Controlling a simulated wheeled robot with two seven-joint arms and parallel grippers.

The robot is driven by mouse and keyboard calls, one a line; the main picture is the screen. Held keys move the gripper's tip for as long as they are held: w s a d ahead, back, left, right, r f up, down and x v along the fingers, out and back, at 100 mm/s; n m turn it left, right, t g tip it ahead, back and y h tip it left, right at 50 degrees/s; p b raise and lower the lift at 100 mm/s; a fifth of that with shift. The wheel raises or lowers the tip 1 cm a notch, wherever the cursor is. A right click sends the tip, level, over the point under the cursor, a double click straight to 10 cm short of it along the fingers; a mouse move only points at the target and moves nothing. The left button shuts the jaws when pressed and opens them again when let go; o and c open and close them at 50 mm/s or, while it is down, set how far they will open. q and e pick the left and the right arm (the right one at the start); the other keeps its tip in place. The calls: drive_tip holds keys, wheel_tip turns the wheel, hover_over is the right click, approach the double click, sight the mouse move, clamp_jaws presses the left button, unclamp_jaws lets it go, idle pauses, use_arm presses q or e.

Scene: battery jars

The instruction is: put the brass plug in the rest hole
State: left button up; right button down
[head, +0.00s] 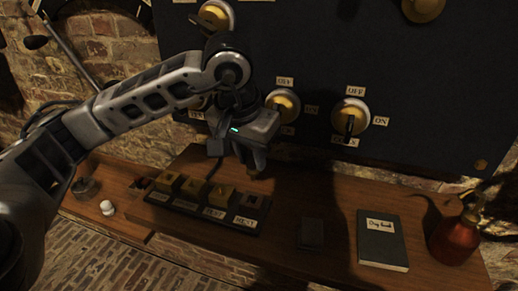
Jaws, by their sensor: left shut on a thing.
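My left gripper (256,168) is in the middle of the head view, pointing down above the right end of a row of brass blocks. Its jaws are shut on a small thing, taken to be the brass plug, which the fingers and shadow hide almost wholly. A dark base (207,212) on the bench carries the brass blocks (221,197), with small white labels along its front. The rightmost label (244,221) seems to read REST, and the dark block (251,201) behind it lies just below my gripper. The rest hole itself is too small and dark to make out. My right gripper is out of view.
A dark panel (320,60) with brass rotary switches (350,117) stands behind the bench. A white knob (107,208) is at left.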

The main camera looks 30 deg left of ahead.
sight(249, 174)
use_arm(q)
drive_tip(key=shift+s+f, duration=0.2)
drive_tip(key=shift+f, duration=0.3)
drive_tip(key=shift+f+b, duration=0.35)
drive_tip(key=shift+b, duration=0.1)
wheel_tip(249, 174, down, 2)
drive_tip(key=shift+b, duration=0.65)
drive_tip(key=shift+f+b, duration=0.6)
drive_tip(key=shift+f, duration=0.1)
drive_tip(key=shift+f+b, duration=0.3)
drive_tip(key=shift+b, duration=0.05)
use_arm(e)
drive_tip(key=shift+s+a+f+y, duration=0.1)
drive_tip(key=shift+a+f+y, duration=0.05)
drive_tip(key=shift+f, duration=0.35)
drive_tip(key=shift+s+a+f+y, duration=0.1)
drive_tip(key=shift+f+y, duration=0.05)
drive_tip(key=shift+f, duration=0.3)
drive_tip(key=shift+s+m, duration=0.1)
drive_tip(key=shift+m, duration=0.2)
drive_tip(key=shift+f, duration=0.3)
use_arm(q)
drive_tip(key=shift+f+b, duration=0.8)
drive_tip(key=shift+b, duration=0.25)
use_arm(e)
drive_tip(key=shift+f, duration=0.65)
